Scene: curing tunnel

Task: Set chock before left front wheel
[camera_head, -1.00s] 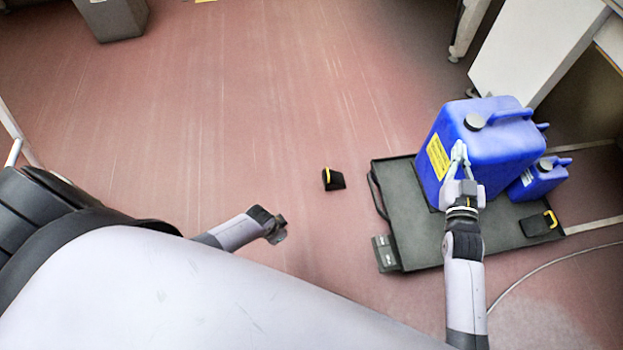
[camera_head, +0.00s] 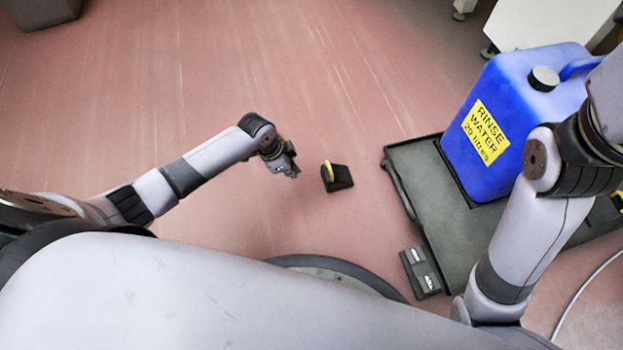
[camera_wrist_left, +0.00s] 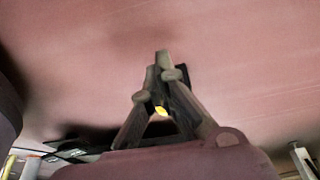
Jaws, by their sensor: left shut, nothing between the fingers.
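A black chock (camera_head: 339,178) with a yellow handle lies on the red floor, left of the dark trolley (camera_head: 454,262). My left gripper (camera_head: 293,172) is shut and empty, a little left of the chock and apart from it in the head view. In the left wrist view the closed fingers (camera_wrist_left: 164,60) cover most of the chock; a bit of its yellow handle (camera_wrist_left: 160,111) shows between them. My right arm crosses the right of the head view, but its gripper is out of the picture. The trolley's wheels cannot be made out.
A blue rinse water canister (camera_head: 502,115) stands on the trolley. A black box with grey parts (camera_head: 421,271) is at the trolley's near left corner. A white cabinet (camera_head: 545,22) stands behind.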

